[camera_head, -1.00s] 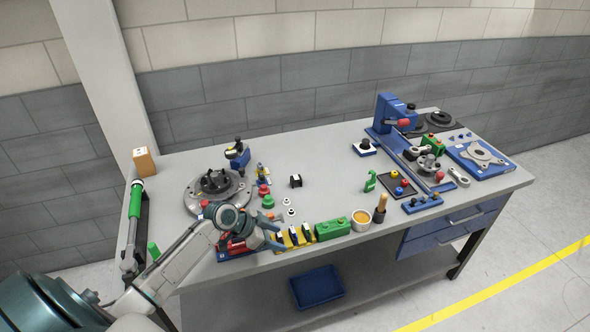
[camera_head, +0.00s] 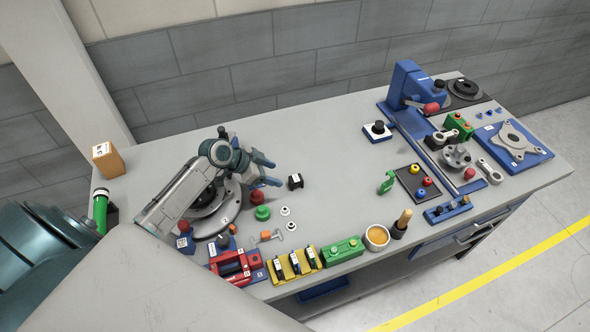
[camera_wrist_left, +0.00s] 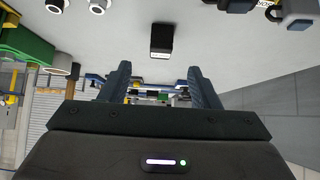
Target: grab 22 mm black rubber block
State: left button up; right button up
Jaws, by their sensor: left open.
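A small black block (camera_head: 295,181) with a pale label stands alone on the grey bench top, right of the round grey fixture. In the left wrist view the black block (camera_wrist_left: 162,38) lies ahead of the fingertips, roughly centred between them. My left gripper (camera_head: 277,173) is open and empty, with its fingers pointing toward the block from its left, a short gap away. Both fingers of the left gripper (camera_wrist_left: 158,75) show in the wrist view, and nothing is between them. My right gripper is not in view.
Near the block are a green knob (camera_head: 262,213) and two small white rings (camera_head: 285,212). A yellow rack (camera_head: 293,268) with black pieces and a green box (camera_head: 343,250) stand along the front edge. A blue press (camera_head: 410,95) stands at the back right. Bench right of the block is clear.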

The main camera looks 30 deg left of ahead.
aim_at(294, 178)
pick_arm(q)
jog(key=x, duration=0.5)
jog(key=shift+w+d, duration=0.1)
jog(key=shift+w, duration=0.05)
jog(key=shift+w+d+f, duration=0.3)
jog(key=shift+w+f, duration=0.05)
jog(key=shift+f, duration=0.1)
jog(key=b+x, duration=0.2)
jog(key=x, duration=0.2)
jog(key=shift+a, duration=0.1)
jog(key=shift+w+b, duration=0.15)
jog(key=shift+b, duration=0.15)
jog(key=shift+d, duration=0.2)
jog(key=shift+a, duration=0.1)
jog(key=c, duration=1)
jog(key=shift+c, duration=0.3)
jog(key=shift+r, duration=0.15)
